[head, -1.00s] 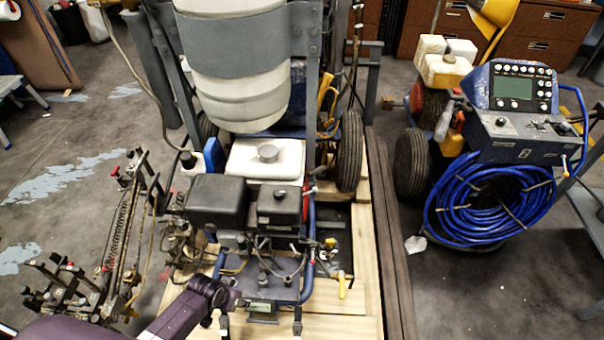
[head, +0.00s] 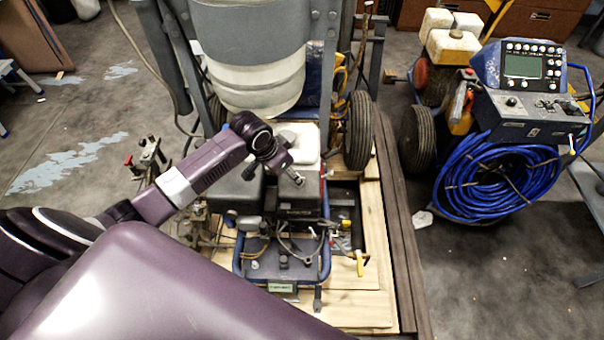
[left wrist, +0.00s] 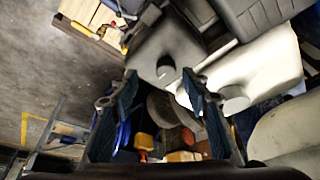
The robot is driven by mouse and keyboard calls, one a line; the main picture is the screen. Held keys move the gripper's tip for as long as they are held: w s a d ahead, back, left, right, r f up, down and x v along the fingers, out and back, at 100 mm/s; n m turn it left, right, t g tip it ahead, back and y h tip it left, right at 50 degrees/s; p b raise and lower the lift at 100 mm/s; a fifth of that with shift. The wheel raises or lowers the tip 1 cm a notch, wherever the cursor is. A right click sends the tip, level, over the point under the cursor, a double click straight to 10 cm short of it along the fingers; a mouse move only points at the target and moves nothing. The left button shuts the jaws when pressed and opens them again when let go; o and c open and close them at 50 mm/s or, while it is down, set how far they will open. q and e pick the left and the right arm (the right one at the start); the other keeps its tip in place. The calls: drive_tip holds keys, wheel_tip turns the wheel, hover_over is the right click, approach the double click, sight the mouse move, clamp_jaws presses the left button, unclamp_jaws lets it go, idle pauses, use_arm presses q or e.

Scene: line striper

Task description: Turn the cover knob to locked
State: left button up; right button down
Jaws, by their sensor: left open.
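The engine's grey box-shaped cover (left wrist: 172,42) shows in the left wrist view with a round dark knob (left wrist: 165,72) on its face. In the head view the dark cover (head: 300,197) is partly behind my left gripper (head: 298,180), and I cannot make out the knob there. In the left wrist view my left gripper (left wrist: 160,90) is open and empty, with a finger on each side of the picture of the knob. I cannot tell how far the fingertips are from it, nor the knob's setting. My right gripper is not in view.
A white tank (head: 303,138) with a round cap (left wrist: 233,98) stands close beside the cover. A wheel (head: 358,132) and a yellow-handled valve (head: 359,262) are to the right. A blue hose coil (head: 500,178) hangs on a control unit. Floor is open at far left.

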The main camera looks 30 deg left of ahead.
use_arm(q)
drive_tip(key=x, duration=0.2)
drive_tip(key=w+x, duration=0.1)
drive_tip(key=x, duration=0.4)
drive_tip(key=shift+w+a+r, duration=0.2)
drive_tip(key=shift+a+r, duration=0.05)
drive_tip(key=shift+a, duration=0.1)
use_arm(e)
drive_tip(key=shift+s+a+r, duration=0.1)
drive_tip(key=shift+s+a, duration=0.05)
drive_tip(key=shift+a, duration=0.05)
